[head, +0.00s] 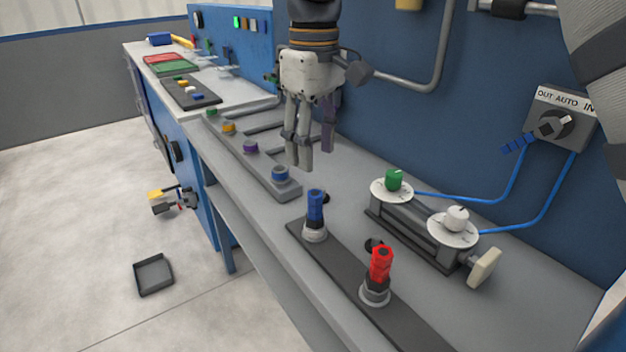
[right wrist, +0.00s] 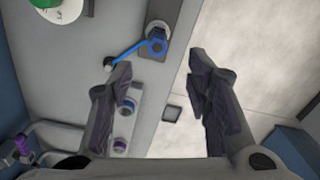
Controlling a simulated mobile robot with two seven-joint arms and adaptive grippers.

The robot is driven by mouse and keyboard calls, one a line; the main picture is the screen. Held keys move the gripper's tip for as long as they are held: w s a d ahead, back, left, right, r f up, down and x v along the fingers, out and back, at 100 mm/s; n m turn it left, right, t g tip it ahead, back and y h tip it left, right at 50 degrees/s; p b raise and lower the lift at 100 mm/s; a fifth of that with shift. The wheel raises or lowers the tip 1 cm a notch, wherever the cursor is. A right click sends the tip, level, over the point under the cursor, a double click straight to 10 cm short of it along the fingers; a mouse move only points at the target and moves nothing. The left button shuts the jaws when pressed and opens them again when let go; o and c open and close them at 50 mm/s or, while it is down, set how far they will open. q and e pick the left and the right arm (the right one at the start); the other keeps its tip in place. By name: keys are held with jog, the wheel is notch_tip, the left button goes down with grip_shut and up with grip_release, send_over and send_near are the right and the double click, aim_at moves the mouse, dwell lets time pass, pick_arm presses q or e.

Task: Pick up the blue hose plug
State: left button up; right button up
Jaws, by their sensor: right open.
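The blue hose plug (head: 315,205) stands upright in a light grey round socket (head: 314,233) at the far end of a dark strip on the bench. In the right wrist view the blue plug (right wrist: 156,46) shows beyond the fingertips, with a blue bar reaching left from it. My right gripper (head: 303,150) points down over the bench, just behind and above the blue plug and apart from it. Its fingers are spread and empty, as the right wrist view also shows (right wrist: 160,72). My left gripper is in neither view.
A red plug (head: 381,265) stands in a second socket nearer on the strip. A grey block with a green knob (head: 393,180) and a white knob (head: 456,218) lies to the right. A grey bar with coloured buttons (head: 250,148) lies to the left. A blue panel wall rises behind.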

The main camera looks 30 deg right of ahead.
aim_at(315, 193)
jog(key=shift+w+d+r, duration=0.1)
jog(key=shift+w+d, duration=0.05)
jog(key=shift+w, duration=0.15)
jog(key=f, duration=1.1)
jog(key=shift+s+f, duration=0.25)
jog(key=shift+f, duration=0.1)
grip_shut()
